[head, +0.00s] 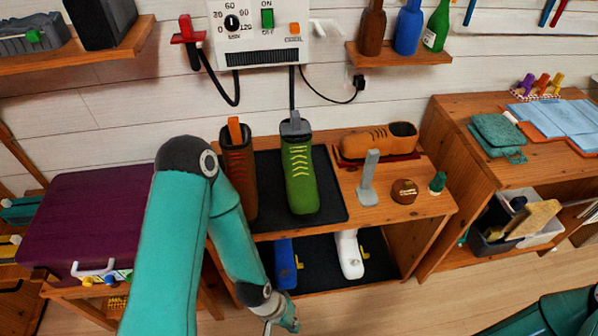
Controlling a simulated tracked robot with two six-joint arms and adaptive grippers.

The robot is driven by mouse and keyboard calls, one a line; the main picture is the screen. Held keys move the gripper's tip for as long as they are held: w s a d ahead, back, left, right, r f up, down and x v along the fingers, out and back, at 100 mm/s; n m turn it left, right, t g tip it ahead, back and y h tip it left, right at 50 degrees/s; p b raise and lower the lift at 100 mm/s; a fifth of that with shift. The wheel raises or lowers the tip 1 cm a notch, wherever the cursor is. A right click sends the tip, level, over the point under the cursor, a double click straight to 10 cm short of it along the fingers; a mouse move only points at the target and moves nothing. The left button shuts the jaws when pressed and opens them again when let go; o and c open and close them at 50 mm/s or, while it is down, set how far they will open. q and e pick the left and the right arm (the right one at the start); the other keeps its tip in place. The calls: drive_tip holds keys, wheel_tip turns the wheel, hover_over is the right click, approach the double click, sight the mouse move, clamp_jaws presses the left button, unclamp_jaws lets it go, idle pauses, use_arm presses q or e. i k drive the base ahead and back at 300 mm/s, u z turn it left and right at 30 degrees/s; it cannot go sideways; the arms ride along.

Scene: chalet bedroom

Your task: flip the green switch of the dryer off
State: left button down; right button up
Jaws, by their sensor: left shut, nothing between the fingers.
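The dryer (250,48) is a white box on the wall at the top of the head view, partly cut off by the frame's upper edge. Its green switch (267,18) is on the front face between the dial (232,23) and an orange button (294,28). Lettering shows above and below the switch; I cannot tell clearly which way it is tipped. My left gripper (286,319) is low in front of the shoe rack, far below the dryer, shut and empty. My right arm shows only at the lower right corner; its gripper is out of view.
The wooden rack (385,208) below the dryer holds a brown boot (239,170), a green shoe (300,178) and an orange shoe (379,142). A red holder (187,32) and a hose hang left of the dryer. A bottle shelf (398,57) is at its right.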

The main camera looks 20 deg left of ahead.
sight(267, 15)
drive_tip(key=z, duration=0.75)
drive_tip(key=k, duration=0.8)
drive_tip(key=u, duration=1.4)
drive_tip(key=i, duration=0.5)
drive_tip(key=z, duration=0.1)
